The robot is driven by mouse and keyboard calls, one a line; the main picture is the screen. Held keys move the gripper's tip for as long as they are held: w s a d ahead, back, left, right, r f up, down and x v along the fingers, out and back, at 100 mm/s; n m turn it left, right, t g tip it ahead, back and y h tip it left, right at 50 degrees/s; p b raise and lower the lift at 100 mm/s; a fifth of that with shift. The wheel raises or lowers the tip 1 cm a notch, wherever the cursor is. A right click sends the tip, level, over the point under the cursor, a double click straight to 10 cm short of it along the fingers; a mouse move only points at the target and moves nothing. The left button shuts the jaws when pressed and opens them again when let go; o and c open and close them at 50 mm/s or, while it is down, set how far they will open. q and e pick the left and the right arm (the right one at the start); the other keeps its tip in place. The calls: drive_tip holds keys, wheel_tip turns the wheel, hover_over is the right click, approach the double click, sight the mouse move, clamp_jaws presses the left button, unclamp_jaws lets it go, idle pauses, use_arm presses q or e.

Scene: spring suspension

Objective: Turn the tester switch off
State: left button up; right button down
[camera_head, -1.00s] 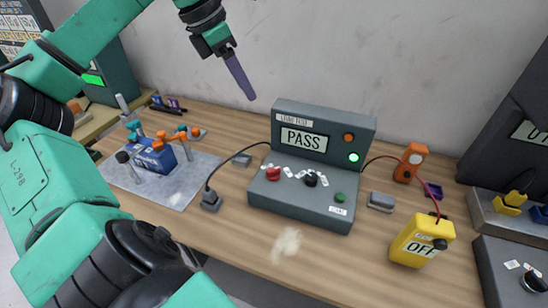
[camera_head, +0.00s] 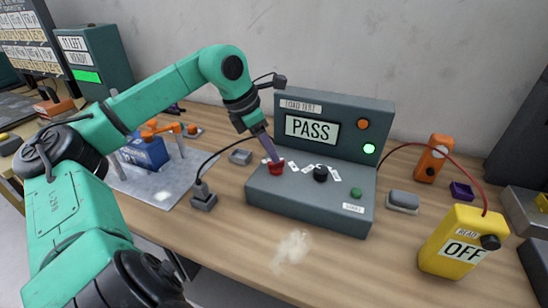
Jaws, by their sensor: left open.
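The tester (camera_head: 310,205) is a grey bench unit with an upright back panel labelled "LOAD TEST". Its display (camera_head: 311,128) reads PASS, with an orange lamp and a bright green lamp beside it. On its sloped top are a red knob (camera_head: 276,168), a black knob (camera_head: 320,174) and a green button (camera_head: 356,193). My right gripper is out of view.
A yellow box (camera_head: 450,232) reading OFF stands at the right, joined to the tester by a red cable. An orange device (camera_head: 433,158) and a grey block (camera_head: 402,202) stand nearby. A black cable runs left to a plug (camera_head: 203,198). The front bench (camera_head: 330,270) is mostly clear.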

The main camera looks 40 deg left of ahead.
sight(276, 166)
use_arm(q)
drive_tip(key=p+x, duration=0.1)
drive_tip(key=x, duration=0.1)
drive_tip(key=shift+w+d+f, duration=0.1)
drive_tip(key=shift+w+f, duration=0.05)
drive_tip(key=shift+f, duration=0.2)
drive_tip(key=shift+w+d+f, duration=0.1)
drive_tip(key=shift+w+f, duration=0.05)
drive_tip(key=shift+f, duration=0.3)
drive_tip(key=shift+c, duration=0.3)
clamp_jaws()
